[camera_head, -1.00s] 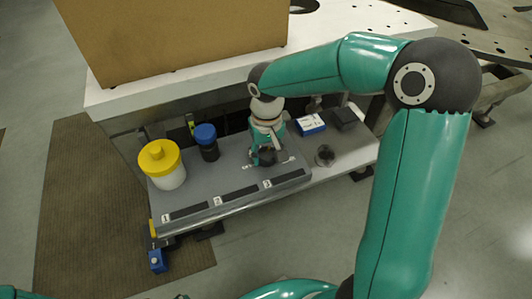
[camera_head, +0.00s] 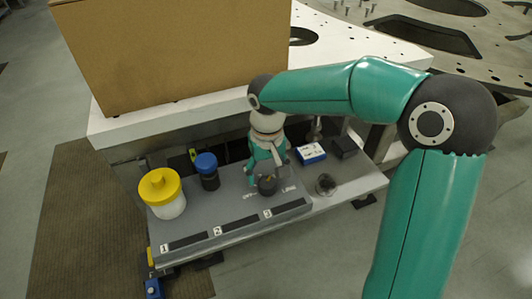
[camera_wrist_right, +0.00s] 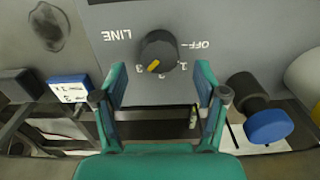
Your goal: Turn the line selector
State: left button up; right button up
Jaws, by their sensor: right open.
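The line selector (camera_head: 267,186) is a round black knob with a yellow pointer on the grey panel. It also shows in the right wrist view (camera_wrist_right: 158,48), with the marks OFF, 1, 2, 3 and the word LINE around it. There its yellow pointer is turned to the lower left, near the 3. My right gripper (camera_head: 266,172) is open at the knob's far side. In the wrist view its two fingers (camera_wrist_right: 161,76) are spread wide, with the knob just beyond their tips and no visible contact. My left gripper is out of view.
A yellow-lidded jar (camera_head: 163,194) and a blue-capped dark bottle (camera_head: 207,172) stand to the left. A blue-and-white box (camera_head: 311,153), a black block (camera_head: 344,147) and a round glass dish (camera_head: 326,184) are to the right. A large cardboard box (camera_head: 180,50) stands behind, on a white surface.

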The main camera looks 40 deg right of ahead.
aim_at(267, 182)
notch_tip(267, 182, up, 8)
jog(key=shift+f, duration=0.2)
dwell(0.5)
